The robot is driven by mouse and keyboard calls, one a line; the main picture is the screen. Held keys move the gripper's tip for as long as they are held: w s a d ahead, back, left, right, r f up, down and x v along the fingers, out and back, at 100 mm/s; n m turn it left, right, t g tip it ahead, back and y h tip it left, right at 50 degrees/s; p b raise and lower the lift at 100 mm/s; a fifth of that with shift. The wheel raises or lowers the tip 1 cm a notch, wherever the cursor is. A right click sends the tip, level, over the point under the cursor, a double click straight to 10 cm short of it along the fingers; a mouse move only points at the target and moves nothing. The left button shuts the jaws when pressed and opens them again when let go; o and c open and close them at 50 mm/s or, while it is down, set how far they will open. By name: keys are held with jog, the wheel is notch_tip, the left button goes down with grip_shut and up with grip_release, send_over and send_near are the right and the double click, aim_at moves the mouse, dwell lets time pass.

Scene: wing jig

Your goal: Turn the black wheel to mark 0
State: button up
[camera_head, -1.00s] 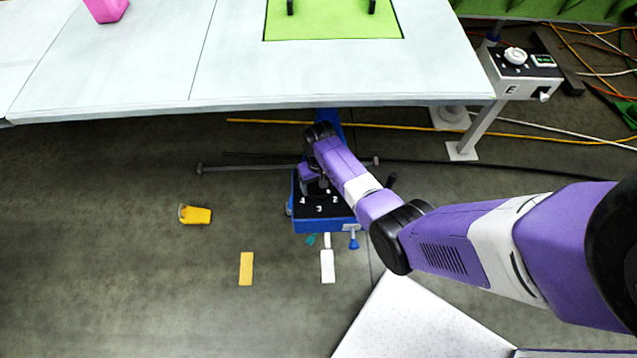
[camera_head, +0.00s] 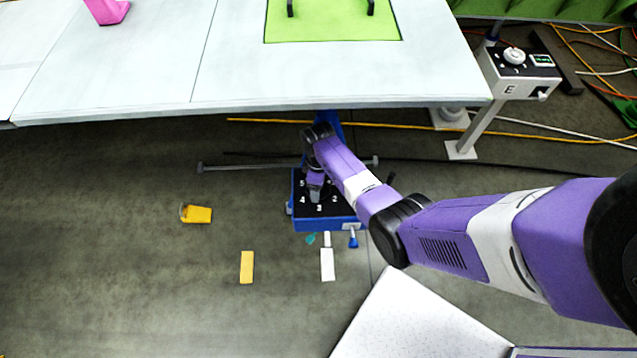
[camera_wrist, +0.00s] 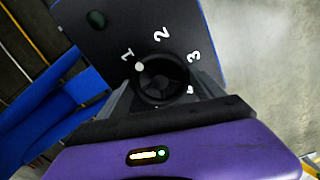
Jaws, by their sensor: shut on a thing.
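The black wheel (camera_wrist: 160,91) sits on the black top of a blue box (camera_head: 330,226). In the wrist view its white dot lies at the upper left of the rim, close to the printed 1. White marks 1, 2 and 3 curve around the wheel; other marks are partly hidden and I cannot make out a 0. My gripper (camera_wrist: 165,77) is shut on the wheel, one finger on each side. In the head view my gripper (camera_head: 315,191) is over the box and hides the wheel; marks 2 to 5 show there.
A white table (camera_head: 150,60) with a green mat (camera_head: 335,22) overhangs behind the box. A control box with a white knob (camera_head: 514,56) stands at the right. A yellow scoop-like thing (camera_head: 197,214) lies on open floor at left. A blue-handled lever (camera_head: 353,239) sticks out in front.

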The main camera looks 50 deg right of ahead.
jog(key=n, duration=1.1)
jog(key=shift+p, duration=0.35)
jog(key=shift+n, duration=1.6)
jog(key=o, duration=1.4)
jog(key=shift+r, duration=0.1)
notch_tip(320, 180, up, 8)
jog(key=shift+f+p, duration=0.2)
jog(key=shift+p, duration=0.45)
jog(key=shift+f, duration=0.1)
